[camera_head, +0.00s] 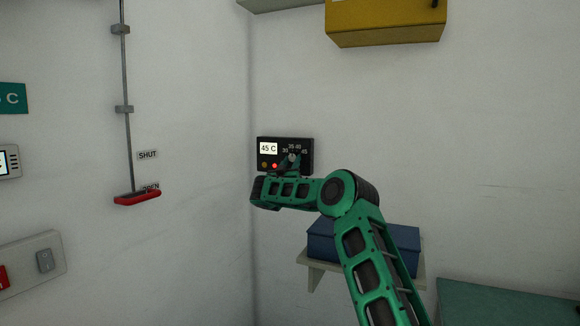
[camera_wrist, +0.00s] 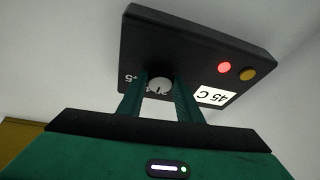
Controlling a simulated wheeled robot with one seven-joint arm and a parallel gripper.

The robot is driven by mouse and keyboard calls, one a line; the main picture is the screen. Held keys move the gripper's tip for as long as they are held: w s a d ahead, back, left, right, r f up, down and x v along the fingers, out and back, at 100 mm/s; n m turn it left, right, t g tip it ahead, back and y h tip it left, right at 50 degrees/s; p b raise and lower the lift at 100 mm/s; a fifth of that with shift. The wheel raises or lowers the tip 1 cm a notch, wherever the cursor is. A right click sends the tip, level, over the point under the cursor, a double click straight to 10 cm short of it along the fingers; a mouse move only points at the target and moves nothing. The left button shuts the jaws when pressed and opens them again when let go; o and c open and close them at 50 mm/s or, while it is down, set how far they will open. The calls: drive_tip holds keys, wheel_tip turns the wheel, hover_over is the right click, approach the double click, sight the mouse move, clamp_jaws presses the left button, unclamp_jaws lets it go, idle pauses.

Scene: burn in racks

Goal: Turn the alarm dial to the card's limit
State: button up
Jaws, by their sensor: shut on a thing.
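The black alarm box (camera_head: 307,166) is on the wall right of the corner. Its white card (camera_head: 268,148) reads 45 C and shows upside down in the wrist view (camera_wrist: 214,96). The round grey dial (camera_wrist: 160,86) has a small dark pointer mark and numbers around it; 30, 35, 40 and 45 show in the head view. My gripper (camera_wrist: 160,90) is shut on the dial, one finger on each side. The fingers hide part of the scale, so the exact setting cannot be read. The red lamp (camera_wrist: 225,67) looks lit, beside an amber lamp (camera_wrist: 248,75).
A blue box (camera_head: 405,240) sits on a small shelf below right. A yellow cabinet (camera_head: 385,25) hangs above. A red lever handle (camera_head: 138,197) with SHUT and OPEN labels is on the left wall. A teal surface (camera_head: 505,305) is at lower right.

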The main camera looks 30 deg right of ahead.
drive_tip(key=shift+w+a+f+m+h, duration=0.2)
drive_tip(key=shift+a+m+h, duration=0.2)
drive_tip(key=shift+m, duration=0.3)
drive_tip(key=m+g+h, duration=0.1)
drive_tip(key=m+g, duration=0.1)
drive_tip(key=m, duration=0.2)
drive_tip(key=shift+w+a, duration=0.1)
drive_tip(key=m+g, duration=0.1)
drive_tip(key=m, duration=0.1)
drive_tip(key=m+g+h, duration=0.1)
drive_tip(key=m, duration=0.1)
drive_tip(key=shift+w+a, duration=0.15)
drive_tip(key=shift+a, duration=0.05)
drive_tip(key=shift+w+r+m+g+h, duration=0.1)
drive_tip(key=shift+m+g+h, duration=0.25)
drive_tip(key=shift+m, duration=0.65)
drive_tip(key=shift+a+r+m, duration=0.1)
drive_tip(key=shift+m, duration=0.2)
drive_tip(key=o, duration=1)
drive_tip(key=shift+d, duration=0.2)
